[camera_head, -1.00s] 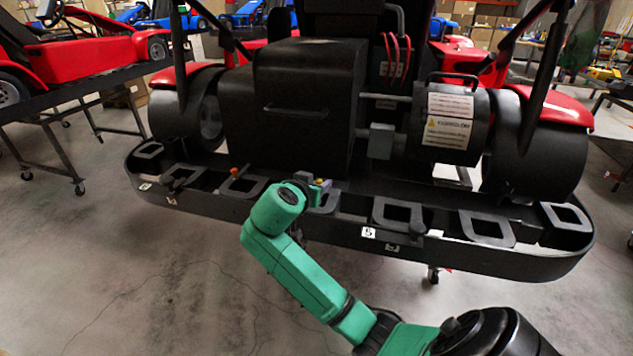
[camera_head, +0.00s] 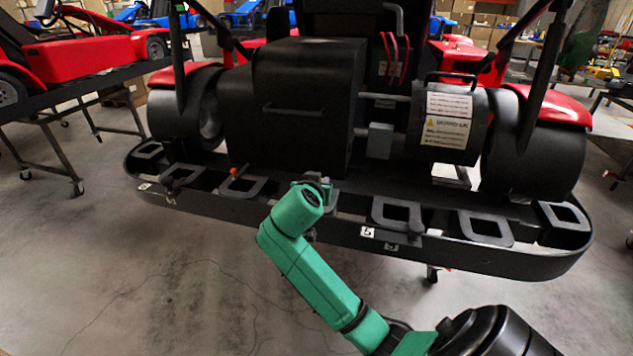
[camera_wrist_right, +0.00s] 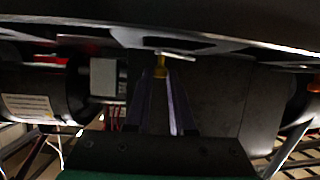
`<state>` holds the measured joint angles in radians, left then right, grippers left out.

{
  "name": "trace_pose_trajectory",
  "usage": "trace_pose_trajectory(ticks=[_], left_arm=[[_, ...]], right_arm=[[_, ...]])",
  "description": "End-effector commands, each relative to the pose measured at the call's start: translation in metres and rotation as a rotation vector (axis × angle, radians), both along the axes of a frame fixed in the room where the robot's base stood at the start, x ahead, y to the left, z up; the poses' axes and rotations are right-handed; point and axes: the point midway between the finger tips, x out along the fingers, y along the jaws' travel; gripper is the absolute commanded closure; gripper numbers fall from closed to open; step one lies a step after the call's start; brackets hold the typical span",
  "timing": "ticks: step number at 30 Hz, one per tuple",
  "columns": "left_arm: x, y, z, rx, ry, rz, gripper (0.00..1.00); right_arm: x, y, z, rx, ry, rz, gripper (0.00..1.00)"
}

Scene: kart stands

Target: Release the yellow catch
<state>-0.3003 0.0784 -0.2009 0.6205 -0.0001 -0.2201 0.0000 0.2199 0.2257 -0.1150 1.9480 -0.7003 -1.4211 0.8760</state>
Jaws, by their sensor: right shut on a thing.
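The yellow catch (camera_wrist_right: 160,64) shows in the right wrist view, between the tips of my right gripper (camera_wrist_right: 160,76), below a pale plate. The two purple fingers are shut on it. In the head view my green right arm comes in from the lower right, and its wrist covers most of the right gripper (camera_head: 325,184) at the middle of the kart's black rear bumper (camera_head: 340,228). The catch itself is hidden there. My left gripper is not in view.
Several black bracket loops, such as one (camera_head: 397,215) right of my wrist, line the bumper. An orange knob (camera_head: 236,172) stands to the left. A black box (camera_head: 300,120) and a labelled cylinder (camera_head: 447,120) sit above. The floor in front at left is clear.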

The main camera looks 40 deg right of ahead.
Motion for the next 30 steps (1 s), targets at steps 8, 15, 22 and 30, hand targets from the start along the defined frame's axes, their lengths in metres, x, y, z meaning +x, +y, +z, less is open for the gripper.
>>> trace_pose_trajectory(ticks=[8,15,22,30], left_arm=[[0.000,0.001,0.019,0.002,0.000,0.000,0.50],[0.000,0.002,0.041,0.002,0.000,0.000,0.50],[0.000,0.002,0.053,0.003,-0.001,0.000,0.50],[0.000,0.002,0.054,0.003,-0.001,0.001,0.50]], right_arm=[[-0.004,-0.014,0.004,0.001,0.002,0.202,1.00],[-0.005,-0.024,0.005,-0.001,0.002,0.355,1.00],[-0.004,-0.029,0.002,0.000,0.002,0.438,1.00],[-0.003,-0.030,0.000,-0.001,0.000,0.461,1.00]])
